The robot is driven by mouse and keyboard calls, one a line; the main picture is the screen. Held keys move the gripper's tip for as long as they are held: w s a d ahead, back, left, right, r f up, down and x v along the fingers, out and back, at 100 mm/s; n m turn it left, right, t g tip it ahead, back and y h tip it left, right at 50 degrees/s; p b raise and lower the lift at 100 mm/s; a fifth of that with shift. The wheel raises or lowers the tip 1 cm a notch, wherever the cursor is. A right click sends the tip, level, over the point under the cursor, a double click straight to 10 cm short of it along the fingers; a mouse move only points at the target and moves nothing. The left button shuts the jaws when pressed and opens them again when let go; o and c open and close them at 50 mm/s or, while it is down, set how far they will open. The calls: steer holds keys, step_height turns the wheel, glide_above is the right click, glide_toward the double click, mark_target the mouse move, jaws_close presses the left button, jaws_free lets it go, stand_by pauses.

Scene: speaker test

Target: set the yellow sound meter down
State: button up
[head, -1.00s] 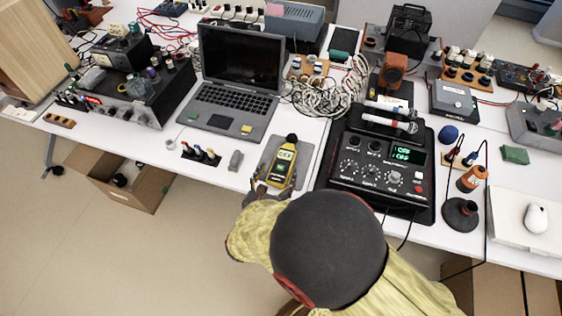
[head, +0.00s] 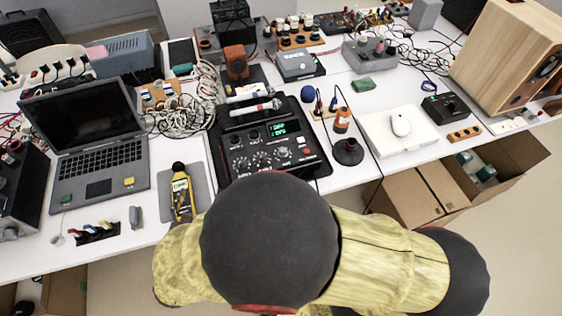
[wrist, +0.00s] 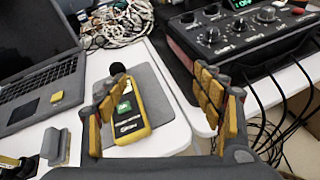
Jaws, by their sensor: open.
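The yellow sound meter (head: 181,196) with a black ball tip lies on a grey mat (head: 198,180) near the table's front edge. In the wrist view the meter (wrist: 127,118) lies face up on the mat (wrist: 165,103), its screen lit. My gripper (wrist: 157,98) is open, its yellow-padded fingers wide apart. The left finger overlaps the meter's left edge in the picture; the right finger is well clear of it, over the table's edge. Nothing is held between the fingers. In the head view my arm hides the gripper.
A laptop (head: 88,145) stands left of the mat, and a black mixer (head: 262,140) with knobs stands close on the right. A small grey block (head: 135,217) sits left of the meter. Black cables (wrist: 275,125) hang over the front edge under the mixer.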

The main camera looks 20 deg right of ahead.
steer(key=s+d+r+m+g+h, duration=0.15)
steer(key=d+r+m+g, duration=0.3)
steer(key=d+m, duration=0.5)
steer(key=s+d+r+m+g+h, duration=0.15)
steer(key=d+r+m+g, duration=0.35)
steer(key=d, duration=0.7)
steer(key=s+d+r+m+t+y, duration=0.2)
steer(key=s+r+m+y, duration=0.5)
steer(key=m, duration=0.8)
steer(key=s+d+r, duration=0.1)
steer(key=s+r, duration=0.2)
steer(key=r, duration=0.1)
steer(key=shift+d+r+y, duration=0.15)
steer(key=shift+r+y, duration=0.05)
steer(key=shift+y, duration=0.1)
steer(key=shift+m, duration=0.25)
step_height(320, 180, up, 3)
steer(key=p, duration=0.2)
steer(key=shift+p, duration=0.4)
